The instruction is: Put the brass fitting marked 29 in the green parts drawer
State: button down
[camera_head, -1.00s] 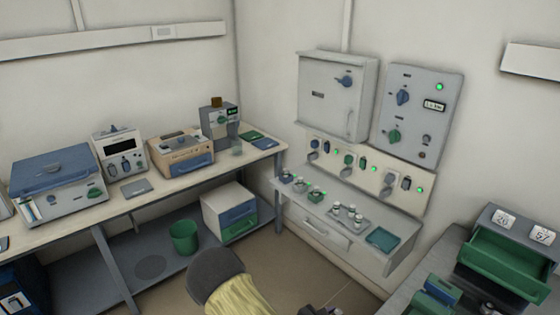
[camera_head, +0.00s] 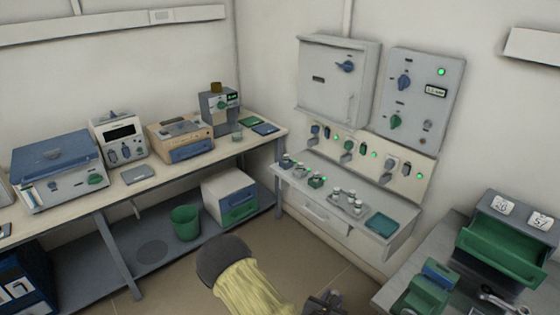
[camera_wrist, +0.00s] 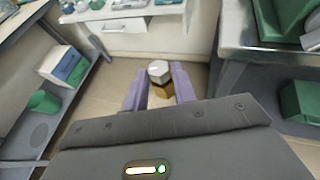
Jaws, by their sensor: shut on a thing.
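My gripper (camera_wrist: 159,92) is shut on a brass fitting (camera_wrist: 161,88) with a grey hexagonal top, held between the two purple fingers in the wrist view. No mark on the fitting can be read. In the head view my gripper (camera_head: 325,302) shows only at the bottom edge, over the floor and left of the right-hand bench. The green parts drawer (camera_head: 502,252) is pulled out from a grey cabinet with two white number cards, on that bench. It lies to the right of my gripper.
A green and blue device (camera_head: 428,290) and a metal tool (camera_head: 497,298) lie in front of the drawer on the right bench (camera_head: 403,284).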

jog(key=shift+d, duration=0.1)
jog(key=shift+w+d+f+n+t+y, duration=0.3)
jog(key=shift+w+f+n+y, duration=0.1)
jog(key=shift+n+y, duration=0.1)
jog(key=f+n+y, duration=0.1)
jog(key=w+f+n+y, duration=0.1)
jog(key=n+y, duration=0.1)
jog(key=shift+a+f+t+y, duration=0.1)
jog(key=shift+f+t+y, duration=0.2)
jog(key=shift+s+a+f+n+y, duration=0.1)
jog(key=shift+a+f+n+y, duration=0.15)
jog(key=shift+f+n+y, duration=0.6)
jog(key=shift+r, duration=0.15)
